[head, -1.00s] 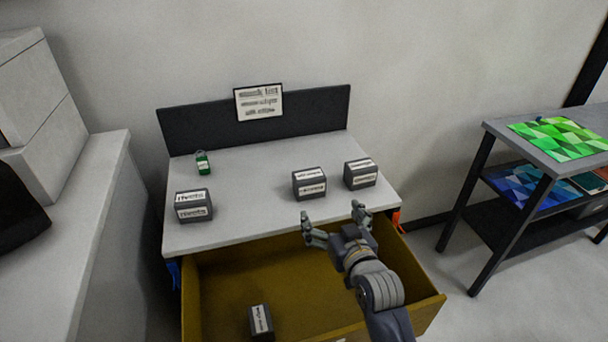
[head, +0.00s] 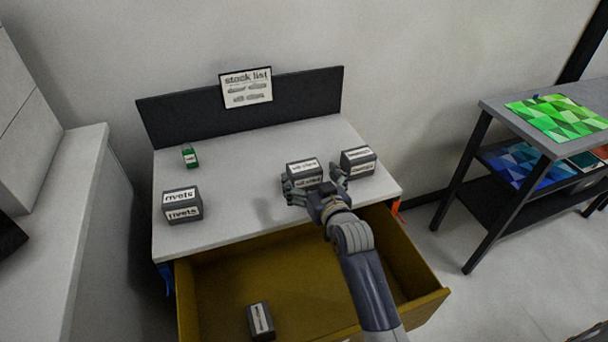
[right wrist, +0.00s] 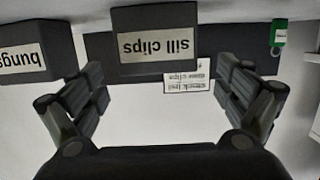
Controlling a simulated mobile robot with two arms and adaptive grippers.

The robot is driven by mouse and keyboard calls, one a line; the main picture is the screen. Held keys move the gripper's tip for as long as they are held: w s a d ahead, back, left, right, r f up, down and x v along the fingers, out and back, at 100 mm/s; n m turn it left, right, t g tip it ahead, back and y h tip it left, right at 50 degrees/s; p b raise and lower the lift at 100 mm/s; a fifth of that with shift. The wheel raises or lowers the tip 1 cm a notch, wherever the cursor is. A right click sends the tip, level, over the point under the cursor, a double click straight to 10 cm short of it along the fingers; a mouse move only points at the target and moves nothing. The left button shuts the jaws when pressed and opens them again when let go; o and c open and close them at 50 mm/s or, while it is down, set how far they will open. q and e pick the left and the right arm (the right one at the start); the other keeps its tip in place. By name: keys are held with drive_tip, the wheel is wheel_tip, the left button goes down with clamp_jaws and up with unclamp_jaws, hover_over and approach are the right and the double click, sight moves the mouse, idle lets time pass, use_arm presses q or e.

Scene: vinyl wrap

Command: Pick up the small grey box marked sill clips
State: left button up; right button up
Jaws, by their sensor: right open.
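The small grey box marked sill clips (head: 304,170) stands on the grey worktop, right of the middle. It also shows in the right wrist view (right wrist: 152,72), upside down and close, with its label readable. My right gripper (head: 315,186) is open, with one finger at each side of the box's near end. In the right wrist view the open fingers (right wrist: 160,88) flank the box with gaps at both sides, and the box lies beyond or between their tips. My left gripper is not in view.
A second grey box (head: 358,160), its label starting "bungs", stands close on the right. A rivets box (head: 182,205) and a small green item (head: 190,157) are at left. The open yellow drawer (head: 215,290) below holds another dark box (head: 260,320). A stock list sign (head: 246,88) is behind.

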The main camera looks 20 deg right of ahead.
sight(306, 169)
drive_tip(key=shift+r+p+x, duration=0.25)
drive_tip(key=shift+p+x, duration=0.3)
drive_tip(key=shift+x, duration=1.55)
drive_tip(key=shift+w+d+f, duration=0.15)
drive_tip(key=shift+w+f, duration=0.1)
drive_tip(key=shift+w, duration=0.15)
drive_tip(key=shift+c, duration=0.3)
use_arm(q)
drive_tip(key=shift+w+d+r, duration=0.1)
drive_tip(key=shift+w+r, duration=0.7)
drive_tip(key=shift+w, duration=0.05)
use_arm(e)
drive_tip(key=shift+r, duration=0.1)
drive_tip(key=c, duration=1.2)
